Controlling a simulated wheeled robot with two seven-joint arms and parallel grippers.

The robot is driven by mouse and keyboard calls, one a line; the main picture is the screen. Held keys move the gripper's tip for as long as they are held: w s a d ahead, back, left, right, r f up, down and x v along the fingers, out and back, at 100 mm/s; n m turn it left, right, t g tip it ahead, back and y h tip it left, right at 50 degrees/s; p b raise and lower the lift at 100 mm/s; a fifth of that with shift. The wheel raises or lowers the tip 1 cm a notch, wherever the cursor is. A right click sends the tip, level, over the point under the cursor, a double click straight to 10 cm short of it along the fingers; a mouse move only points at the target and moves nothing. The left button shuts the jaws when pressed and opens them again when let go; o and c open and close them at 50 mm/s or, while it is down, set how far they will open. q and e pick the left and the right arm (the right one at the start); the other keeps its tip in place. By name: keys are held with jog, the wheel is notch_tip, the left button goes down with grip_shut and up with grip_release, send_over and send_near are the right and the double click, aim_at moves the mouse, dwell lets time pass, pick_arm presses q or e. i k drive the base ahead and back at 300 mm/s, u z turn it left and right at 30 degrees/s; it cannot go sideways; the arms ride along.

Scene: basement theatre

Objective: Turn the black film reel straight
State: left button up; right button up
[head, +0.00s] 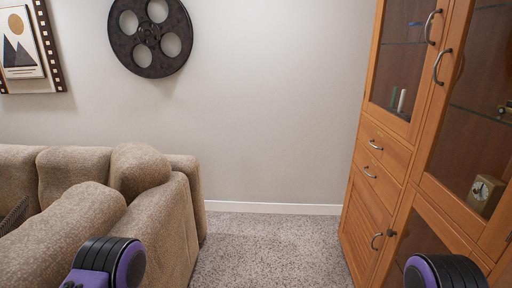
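The black film reel (149,57) hangs on the pale wall at the upper left. It is round and dark with several round holes, and its upper edge is cut off by the top of the picture. Parts of my two arms show at the bottom edge, left and right, with purple and black joints. Both are well below and apart from the reel. Neither of my grippers is in view.
A beige sofa (158,200) stands at the left, below the reel. A wooden cabinet (388,155) with glass doors stands at the right. Carpet (262,245) lies clear between them up to the wall. A framed picture (22,55) hangs left of the reel.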

aim_at(123, 46)
jog(key=i, duration=3.35)
jog(key=u, duration=1.65)
